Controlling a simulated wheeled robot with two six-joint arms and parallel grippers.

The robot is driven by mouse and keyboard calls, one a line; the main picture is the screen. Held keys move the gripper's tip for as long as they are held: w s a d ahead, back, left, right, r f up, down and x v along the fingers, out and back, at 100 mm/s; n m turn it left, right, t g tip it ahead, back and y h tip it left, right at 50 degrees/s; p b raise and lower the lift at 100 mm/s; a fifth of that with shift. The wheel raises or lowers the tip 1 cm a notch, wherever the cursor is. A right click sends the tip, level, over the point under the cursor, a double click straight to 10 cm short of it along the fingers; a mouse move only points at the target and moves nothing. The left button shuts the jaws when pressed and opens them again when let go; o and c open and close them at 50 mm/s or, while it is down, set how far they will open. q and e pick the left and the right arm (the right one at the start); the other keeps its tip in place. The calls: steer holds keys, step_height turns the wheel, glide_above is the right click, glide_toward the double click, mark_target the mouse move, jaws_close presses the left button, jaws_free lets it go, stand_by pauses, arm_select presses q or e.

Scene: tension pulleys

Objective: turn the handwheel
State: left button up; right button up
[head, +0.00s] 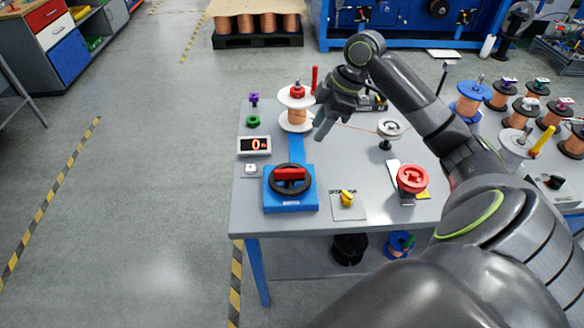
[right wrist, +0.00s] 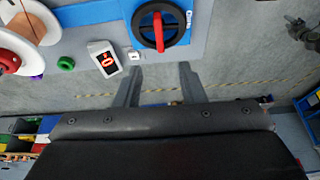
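The handwheel (head: 290,175) is a black ring with a red bar across it, on a blue base (head: 309,202) near the table's front left. It also shows at the top of the right wrist view (right wrist: 158,30). My right gripper (head: 324,118) is above the table, behind and slightly right of the handwheel, apart from it. In the right wrist view its two fingers (right wrist: 160,85) are spread with nothing between them. My left gripper is not in view.
A white-flanged copper spool (head: 297,107) stands behind the handwheel. Its wire runs right to a white pulley (head: 390,128). A display (head: 254,145) sits left of the handwheel. A yellow knob (head: 347,198) and a red pulley (head: 412,179) stand to its right.

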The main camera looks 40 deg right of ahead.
mark_target(291, 170)
steer(key=x, duration=1.6)
steer(key=shift+w+a+f, duration=0.1)
steer(key=shift+w+a, duration=0.05)
steer(key=shift+c, duration=0.5)
jaws_close()
